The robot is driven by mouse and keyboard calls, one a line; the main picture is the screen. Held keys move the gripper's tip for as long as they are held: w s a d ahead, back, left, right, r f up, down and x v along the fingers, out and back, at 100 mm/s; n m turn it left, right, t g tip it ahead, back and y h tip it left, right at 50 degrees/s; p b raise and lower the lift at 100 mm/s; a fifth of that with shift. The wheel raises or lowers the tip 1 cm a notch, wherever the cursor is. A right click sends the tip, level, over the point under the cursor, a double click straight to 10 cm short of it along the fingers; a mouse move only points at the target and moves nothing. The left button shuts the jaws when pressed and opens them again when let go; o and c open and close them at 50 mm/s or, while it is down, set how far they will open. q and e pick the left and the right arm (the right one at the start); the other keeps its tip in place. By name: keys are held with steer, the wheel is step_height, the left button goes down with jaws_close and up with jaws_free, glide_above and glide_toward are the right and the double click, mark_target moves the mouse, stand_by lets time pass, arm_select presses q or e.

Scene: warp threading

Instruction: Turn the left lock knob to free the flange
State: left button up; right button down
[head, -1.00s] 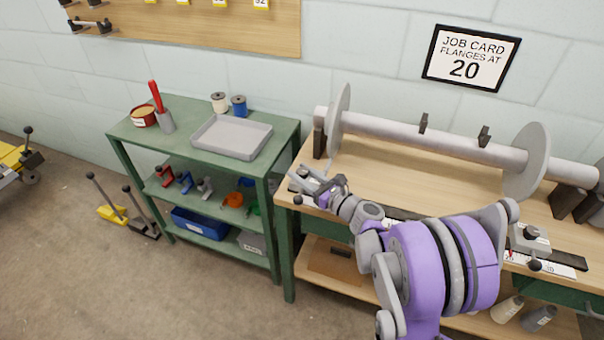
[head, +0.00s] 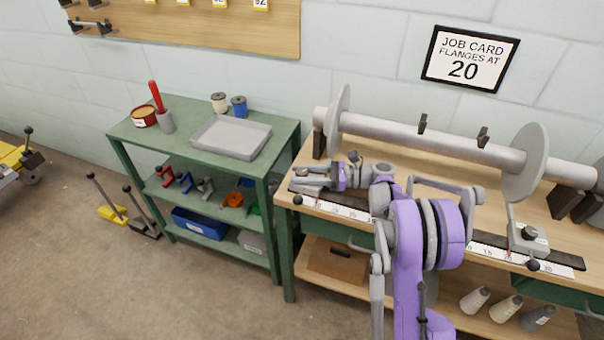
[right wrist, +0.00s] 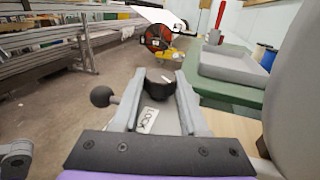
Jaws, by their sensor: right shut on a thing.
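My right gripper (head: 308,179) reaches left along the rail at the bench's left end. In the right wrist view it (right wrist: 160,86) is shut on the black left lock knob (right wrist: 160,82), which sits between the fingertips. A white LOCK label (right wrist: 148,120) lies beside the knob, and a black ball handle (right wrist: 101,96) sticks out to the left; the ball also shows in the head view (head: 298,200). In the head view the gripper hides most of the left carriage and its knob. The left flange (head: 340,120) is a grey disc on the beam. My left gripper is not in view.
The grey beam (head: 435,137) runs behind the arm to the right flange (head: 527,160). The right carriage (head: 529,238) has its own black knob. A green shelf cart (head: 180,117) with a grey tray (head: 232,137) stands close left of the bench.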

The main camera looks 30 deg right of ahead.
steer(key=shift+n+g+y, duration=0.3)
steer(key=shift+g, duration=0.1)
steer(key=shift+c, duration=2.2)
jaws_free()
steer(key=v, duration=1)
steer(key=shift+s+d, duration=0.2)
steer(key=shift+d, duration=0.1)
